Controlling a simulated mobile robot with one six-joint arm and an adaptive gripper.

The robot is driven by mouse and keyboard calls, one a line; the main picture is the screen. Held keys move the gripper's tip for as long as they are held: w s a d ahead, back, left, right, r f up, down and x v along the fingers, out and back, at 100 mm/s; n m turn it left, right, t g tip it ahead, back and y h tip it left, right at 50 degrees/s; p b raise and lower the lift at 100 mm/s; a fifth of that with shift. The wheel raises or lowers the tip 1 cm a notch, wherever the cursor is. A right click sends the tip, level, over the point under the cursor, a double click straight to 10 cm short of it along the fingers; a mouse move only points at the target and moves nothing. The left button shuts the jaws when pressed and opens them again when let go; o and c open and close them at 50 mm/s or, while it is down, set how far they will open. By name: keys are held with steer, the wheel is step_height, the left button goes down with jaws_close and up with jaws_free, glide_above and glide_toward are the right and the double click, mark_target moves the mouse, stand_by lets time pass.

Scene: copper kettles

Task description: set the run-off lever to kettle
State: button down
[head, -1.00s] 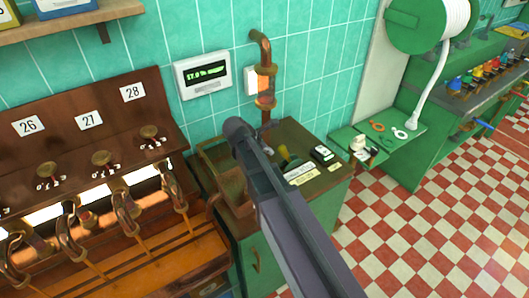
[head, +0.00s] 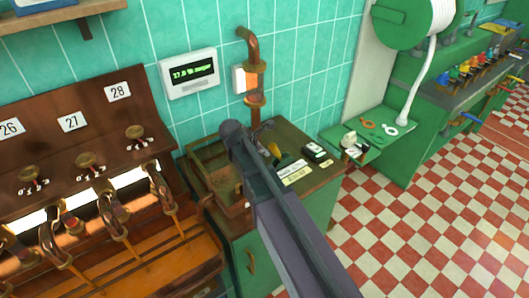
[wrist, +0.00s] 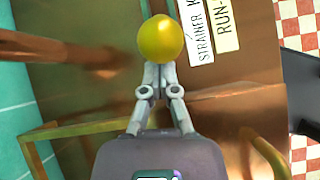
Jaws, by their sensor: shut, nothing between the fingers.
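A yellow ball knob (wrist: 160,40) shows large in the wrist view, straight ahead of my gripper (wrist: 158,72). The fingers are shut and empty, and their tips meet the lower edge of the knob in the picture. I cannot tell whether they touch it. Beside it are a label reading "STRAINER" and a cut-off label reading "RUN-" (wrist: 222,22). In the head view a small yellow piece (head: 273,150) shows on the brown counter top (head: 318,178), just right of my arm. My gripper is hidden there. The lever's setting cannot be read.
A copper pipe (head: 254,112) rises behind the counter, beside a wall display (head: 190,72). A small black-and-white device (head: 316,152) sits on the counter. A wooden rack with taps (head: 85,175) stands at left. Checkered floor (head: 400,220) is open at right.

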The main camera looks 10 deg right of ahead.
steer(key=shift+w+d+r+g+y+p, duration=0.3)
steer(key=shift+d+r+y+p, duration=0.25)
steer(key=shift+p, duration=0.5)
steer(key=d+y+p, duration=0.1)
steer(key=w+r+g+y+p, duration=0.1)
steer(key=p, duration=0.1)
steer(key=shift+d+r, duration=0.2)
steer(key=shift+d, duration=0.2)
steer(key=w+d+g+y+p, duration=0.1)
steer(key=w+d+y, duration=0.1)
steer(key=d, duration=0.4)
steer(key=shift+w+d+p, duration=0.3)
steer(key=shift+w+d, duration=0.1)
steer(key=shift+w, duration=0.2)
steer(key=shift+w+d+r+y, duration=0.1)
steer(key=shift+r+y, duration=0.05)
steer(key=shift+y, duration=0.1)
steer(key=shift+r, duration=0.15)
step_height(320, 180, up, 9)
steer(key=w+d+p, duration=0.1)
steer(key=p, duration=0.8)
steer(key=shift+r+p, duration=0.2)
steer(key=shift+p, duration=0.2)
steer(key=shift+d, duration=0.15)
